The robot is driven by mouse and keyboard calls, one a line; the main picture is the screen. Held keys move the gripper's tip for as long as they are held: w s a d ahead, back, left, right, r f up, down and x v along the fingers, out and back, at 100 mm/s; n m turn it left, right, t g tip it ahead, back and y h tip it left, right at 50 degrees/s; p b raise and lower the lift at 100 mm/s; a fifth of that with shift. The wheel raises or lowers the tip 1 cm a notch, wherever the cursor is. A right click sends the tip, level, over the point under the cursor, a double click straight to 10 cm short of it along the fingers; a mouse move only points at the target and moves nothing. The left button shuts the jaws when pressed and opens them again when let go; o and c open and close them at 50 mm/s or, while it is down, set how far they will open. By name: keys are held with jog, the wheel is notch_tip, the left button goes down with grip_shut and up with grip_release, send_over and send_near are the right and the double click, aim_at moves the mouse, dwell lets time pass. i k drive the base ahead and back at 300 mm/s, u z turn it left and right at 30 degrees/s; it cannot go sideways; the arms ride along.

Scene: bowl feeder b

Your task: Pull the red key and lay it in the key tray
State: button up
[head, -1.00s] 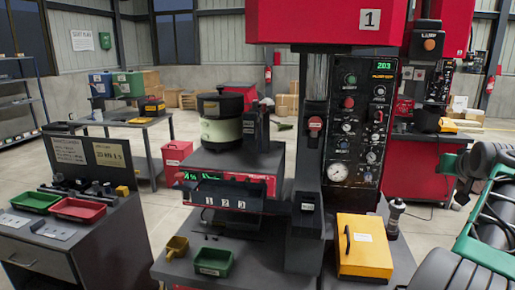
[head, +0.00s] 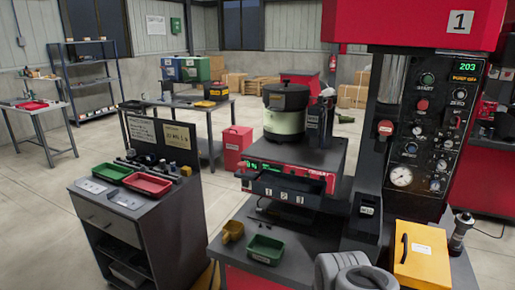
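A small red piece with a pale label (head: 385,128) sits on the dark column left of the control panel; it may be the red key, but it is too small to tell. A red round knob (head: 422,104) is on the panel itself. A small green tray with a label (head: 265,250) lies on the machine's table, in front of the feeder; I cannot read whether it is the key tray. Only grey rounded links of my arm show at the bottom edge. My gripper is out of view.
The bowl feeder (head: 286,117) stands on its base above a dark numbered rack (head: 286,190). A yellow scoop (head: 232,231) is beside the green tray. A yellow box (head: 420,254) stands at right. A cabinet at left holds green (head: 114,172) and red (head: 147,184) trays. Floor left is clear.

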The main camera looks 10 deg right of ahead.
aim_at(456, 121)
jog(key=z, duration=1.35)
jog(key=k, duration=0.5)
jog(key=u, duration=0.85)
jog(key=i, duration=0.7)
jog(key=u, duration=0.05)
